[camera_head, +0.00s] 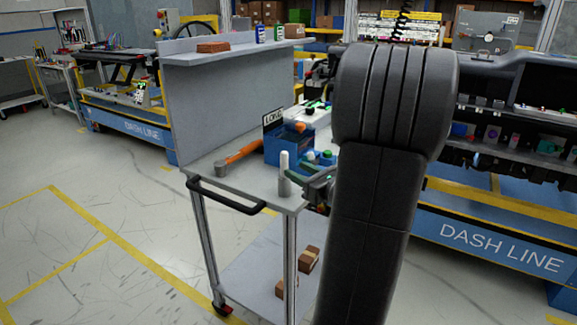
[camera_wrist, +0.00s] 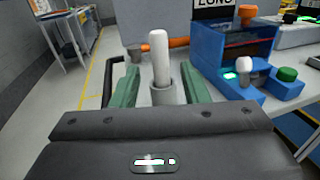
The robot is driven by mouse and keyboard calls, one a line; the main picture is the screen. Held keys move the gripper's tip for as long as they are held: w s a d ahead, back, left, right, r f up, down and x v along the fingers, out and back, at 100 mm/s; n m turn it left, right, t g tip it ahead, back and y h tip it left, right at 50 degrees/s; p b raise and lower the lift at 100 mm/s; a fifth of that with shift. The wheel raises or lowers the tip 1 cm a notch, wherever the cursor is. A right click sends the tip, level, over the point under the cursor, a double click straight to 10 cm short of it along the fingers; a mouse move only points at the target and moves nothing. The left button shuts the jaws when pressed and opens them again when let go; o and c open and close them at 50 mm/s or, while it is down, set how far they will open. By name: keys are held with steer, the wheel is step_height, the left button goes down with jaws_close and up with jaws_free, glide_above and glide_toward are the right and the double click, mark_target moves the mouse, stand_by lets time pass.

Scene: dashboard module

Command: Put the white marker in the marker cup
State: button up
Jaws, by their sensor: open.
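The white marker (camera_head: 284,162) stands upright in the grey marker cup (camera_head: 284,187) near the front corner of the cart top. In the wrist view the marker (camera_wrist: 160,55) rises out of the cup (camera_wrist: 164,93), and its lower end is hidden inside it. My gripper (camera_wrist: 159,74) is open, with one green finger on each side of the cup and marker. Visible gaps separate the marker from the fingers. In the head view my gripper (camera_head: 314,189) is just right of the cup, partly hidden by my arm.
A hammer with an orange handle (camera_head: 243,153) lies behind the cup. A blue box with knobs (camera_head: 289,147) stands to the right of it, close to my gripper. The cart's black handle (camera_head: 225,196) runs along the front left edge. A raised shelf panel stands behind.

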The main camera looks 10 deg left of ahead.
mark_target(287, 154)
steer(key=v, duration=0.6)
steer(key=shift+a, duration=0.1)
steer(key=x, duration=1.2)
steer(key=shift+w+a, duration=0.1)
steer(key=shift+r+p, duration=0.3)
steer(key=shift+r, duration=1.3)
